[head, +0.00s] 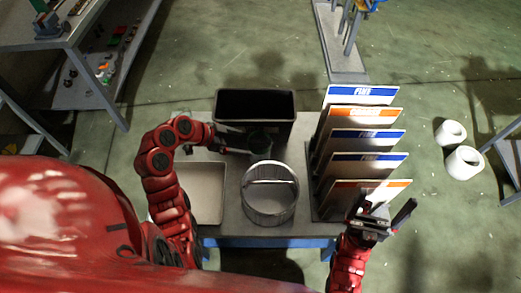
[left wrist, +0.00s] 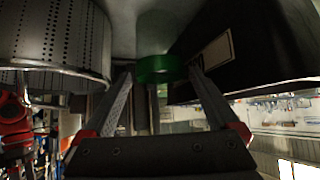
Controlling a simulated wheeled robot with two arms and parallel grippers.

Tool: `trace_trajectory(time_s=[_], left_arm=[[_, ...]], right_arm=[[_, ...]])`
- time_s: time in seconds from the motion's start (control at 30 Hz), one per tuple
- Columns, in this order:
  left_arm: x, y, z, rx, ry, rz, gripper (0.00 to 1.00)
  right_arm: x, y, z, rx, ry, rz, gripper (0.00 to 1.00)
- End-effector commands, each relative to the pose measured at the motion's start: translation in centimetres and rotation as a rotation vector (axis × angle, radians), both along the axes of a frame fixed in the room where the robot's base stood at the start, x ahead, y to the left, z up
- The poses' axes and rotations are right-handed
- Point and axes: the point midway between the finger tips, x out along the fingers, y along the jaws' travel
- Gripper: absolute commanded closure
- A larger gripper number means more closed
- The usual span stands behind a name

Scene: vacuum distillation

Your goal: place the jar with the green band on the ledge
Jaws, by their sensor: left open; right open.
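The jar with the green band (head: 260,141) stands on the table between the black bin and the round metal basket, dark and small in the head view. In the left wrist view its green band (left wrist: 160,69) shows clearly, with the pale glassy body above it in the picture. My left gripper (head: 246,142) is open at the jar's left side. In the left wrist view its fingertips (left wrist: 160,80) lie to either side of the band; contact cannot be told. My right gripper (head: 385,219) is open and empty near the front of the sign rack. I cannot identify the ledge for certain.
The black bin (head: 254,94) stands behind the jar and the perforated metal basket (head: 270,212) in front. A pale tray (head: 205,181) lies left, below my left arm. A rack of several blue and orange signs (head: 357,140) stands right. White rolls (head: 464,163) lie on the floor.

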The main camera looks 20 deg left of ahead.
Motion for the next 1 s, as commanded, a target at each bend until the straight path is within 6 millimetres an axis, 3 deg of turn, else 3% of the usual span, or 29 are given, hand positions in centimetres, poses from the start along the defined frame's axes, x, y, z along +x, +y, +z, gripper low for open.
trace_trajectory(time_s=[0.1, 0.37, 0.6, 1.0], left_arm=[[0.9, -1.6, -1.4, -0.002, 0.010, -0.005, 0.06], [2.0, -2.7, -3.0, 0.000, 0.007, -0.002, 0.06], [3.0, -4.3, -4.7, -0.002, 0.007, -0.002, 0.06], [4.1, -5.3, -6.7, 0.002, 0.002, 0.001, 0.06]], right_arm=[[0.0, 0.0, 1.6, 0.000, -0.001, 0.000, 0.00], [0.0, 0.0, 2.3, 0.000, -0.001, 0.000, 0.00], [0.0, 0.0, 4.8, 0.000, -0.001, 0.000, 0.00], [0.0, 0.0, 5.4, 0.000, -0.001, 0.000, 0.00]])
